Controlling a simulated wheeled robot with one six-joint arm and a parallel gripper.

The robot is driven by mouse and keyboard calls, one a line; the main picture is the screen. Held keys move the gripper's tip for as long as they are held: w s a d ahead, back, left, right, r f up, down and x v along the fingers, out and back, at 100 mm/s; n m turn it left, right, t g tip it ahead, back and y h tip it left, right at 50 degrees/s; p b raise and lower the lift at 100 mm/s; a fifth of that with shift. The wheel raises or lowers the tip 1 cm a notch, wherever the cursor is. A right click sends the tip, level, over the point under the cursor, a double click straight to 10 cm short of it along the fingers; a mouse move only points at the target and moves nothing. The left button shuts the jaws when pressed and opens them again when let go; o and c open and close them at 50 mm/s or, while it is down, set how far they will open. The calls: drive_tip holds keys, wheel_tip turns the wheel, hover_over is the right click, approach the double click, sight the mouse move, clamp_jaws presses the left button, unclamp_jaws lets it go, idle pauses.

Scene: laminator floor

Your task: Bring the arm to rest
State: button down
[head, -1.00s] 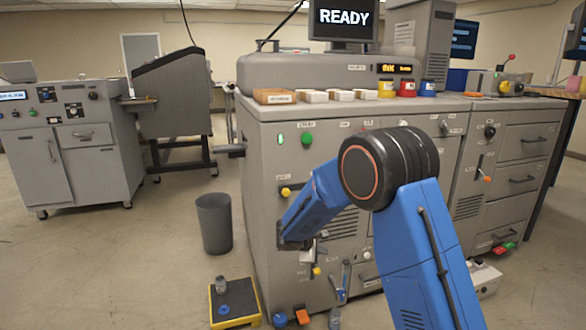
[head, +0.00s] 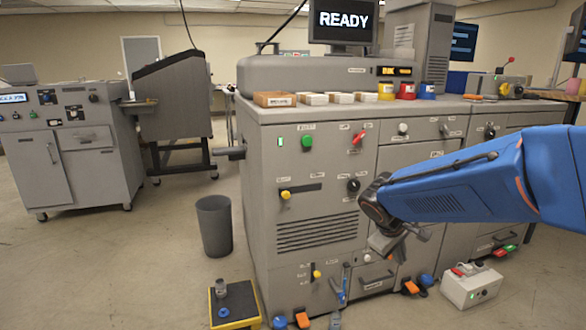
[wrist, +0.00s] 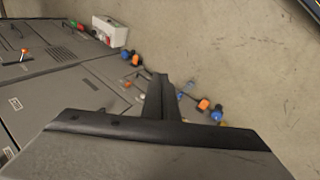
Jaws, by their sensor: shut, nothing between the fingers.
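My blue arm (head: 465,182) reaches in from the right edge of the head view, in front of the grey laminator cabinet (head: 350,235). My gripper (head: 388,250) hangs at its left end, tilted downward, small and dark before the cabinet's lower front. The gripper's dark fingers (wrist: 160,96) also show in the wrist view, together and with nothing held. In the head view I cannot tell whether the gripper touches the cabinet or stands clear of it.
A black bin (head: 214,226) and a yellow-edged step (head: 236,304) stand left of the cabinet. A white box (head: 472,286) is on the floor at right. Orange and blue pieces (head: 302,318) lie along the cabinet's foot. Open floor (head: 120,265) lies at left.

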drive_tip(key=s+r+m+t+y, duration=0.1)
drive_tip(key=s+m+y, duration=0.3)
drive_tip(key=s, duration=2.2)
drive_tip(key=shift+s+r+m+y, duration=0.2)
drive_tip(key=shift+s+m+y, duration=0.15)
drive_tip(key=shift+m, duration=0.75)
